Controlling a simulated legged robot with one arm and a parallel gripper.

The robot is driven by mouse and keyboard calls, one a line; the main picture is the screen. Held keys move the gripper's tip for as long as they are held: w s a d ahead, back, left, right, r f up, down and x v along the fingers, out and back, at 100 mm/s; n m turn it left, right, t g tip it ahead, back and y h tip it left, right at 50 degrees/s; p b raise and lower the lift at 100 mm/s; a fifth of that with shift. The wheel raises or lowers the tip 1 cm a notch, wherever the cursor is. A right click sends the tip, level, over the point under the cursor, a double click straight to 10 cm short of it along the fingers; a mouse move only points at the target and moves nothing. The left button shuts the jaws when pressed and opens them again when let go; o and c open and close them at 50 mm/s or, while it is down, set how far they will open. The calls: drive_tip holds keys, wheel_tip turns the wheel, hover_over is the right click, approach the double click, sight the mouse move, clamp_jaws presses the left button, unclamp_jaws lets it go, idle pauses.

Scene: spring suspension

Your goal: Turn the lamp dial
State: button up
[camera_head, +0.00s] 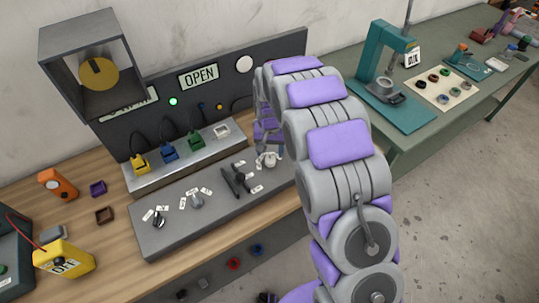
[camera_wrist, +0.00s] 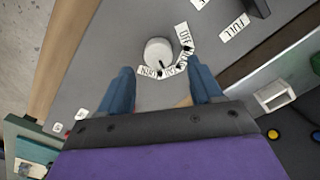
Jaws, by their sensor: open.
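A round pale grey dial (camera_wrist: 158,52) with a dark pointer mark sits on the grey panel in the wrist view. White labels curve around its right and lower side; one reads OFF, the others are hard to read. My gripper (camera_wrist: 161,70) is open, its two blue fingers apart on either side of the dial's near edge, with nothing held between them. In the head view the pale dial (camera_head: 267,160) shows at the right end of the sloping panel (camera_head: 165,238), partly hidden by my gripper (camera_head: 268,142). Whether the fingers touch the dial cannot be told.
Other knobs (camera_head: 197,202) and black levers (camera_head: 236,181) with labels stand left of the dial. Behind is a raised strip with yellow, blue and green plugs (camera_head: 168,150). A box with a yellow disc (camera_head: 98,72) stands upper left. A green bench (camera_head: 440,125) is at right.

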sight(270, 159)
wheel_tip(270, 159, up, 13)
drive_tip(key=p, duration=0.1)
drive_tip(key=shift+a+f, duration=0.1)
idle(0.5)
drive_tip(key=s+d+r, duration=0.4)
drive_tip(key=s+d, duration=0.2)
drive_tip(key=s, duration=0.2)
drive_tip(key=s+d+r, duration=0.4)
drive_tip(key=s+d, duration=0.1)
drive_tip(key=s, duration=0.4)
drive_tip(key=s+d+g, duration=0.1)
drive_tip(key=s+d, duration=0.1)
drive_tip(key=s, duration=0.9)
drive_tip(key=s+d+f, duration=0.1)
drive_tip(key=s+d, duration=0.2)
drive_tip(key=s, duration=0.9)
drive_tip(key=shift+d+n+g+b, duration=0.3)
drive_tip(key=shift+g+b, duration=0.05)
drive_tip(key=shift+g, duration=0.05)
drive_tip(key=shift+c, duration=0.2)
idle(0.4)
